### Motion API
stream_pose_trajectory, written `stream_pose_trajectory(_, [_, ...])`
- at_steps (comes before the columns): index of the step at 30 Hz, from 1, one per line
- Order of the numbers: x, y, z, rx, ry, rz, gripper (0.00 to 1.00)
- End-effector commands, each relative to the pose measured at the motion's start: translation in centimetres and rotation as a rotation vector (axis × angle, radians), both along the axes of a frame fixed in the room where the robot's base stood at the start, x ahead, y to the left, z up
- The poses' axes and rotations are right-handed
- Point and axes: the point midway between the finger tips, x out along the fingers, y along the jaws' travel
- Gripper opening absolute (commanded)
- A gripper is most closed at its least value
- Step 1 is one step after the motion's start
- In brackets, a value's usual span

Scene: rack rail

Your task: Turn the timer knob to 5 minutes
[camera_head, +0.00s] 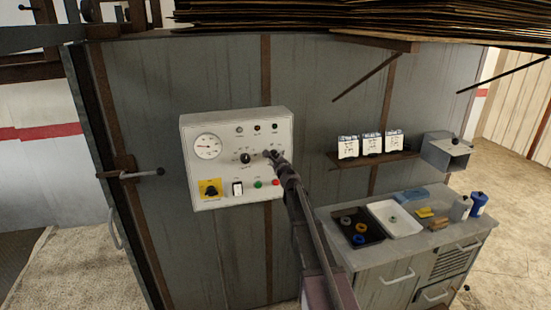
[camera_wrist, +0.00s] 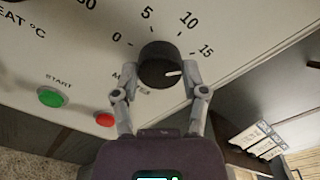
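The timer knob (camera_wrist: 156,66) is round and black, on the white control panel (camera_wrist: 60,60). Its white pointer mark points right in the wrist view, roughly toward the 15 side of the scale and away from the 5. The printed scale reads 0, 5, 10, 15 around the knob. My gripper (camera_wrist: 161,70) has one finger on each side of the knob, and both tips appear to touch it. In the head view my gripper (camera_head: 272,156) covers most of the knob on the right of the panel (camera_head: 222,130).
A second black knob (camera_head: 246,158) sits just left. Below are a green START button (camera_wrist: 51,96), a red button (camera_wrist: 105,120), a white switch (camera_head: 237,188) and a yellow-backed rotary switch (camera_head: 210,189). A bench with trays (camera_head: 398,219) and a shelf (camera_head: 360,160) stand to the right.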

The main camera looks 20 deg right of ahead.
Motion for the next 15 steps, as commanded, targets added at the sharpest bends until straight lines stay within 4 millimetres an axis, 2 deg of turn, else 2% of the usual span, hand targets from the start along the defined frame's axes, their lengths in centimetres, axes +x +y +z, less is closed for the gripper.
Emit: stream_pose_trajectory(15, [0.12,-0.02,0.04,-0.068,0.0,0.0,0.09])
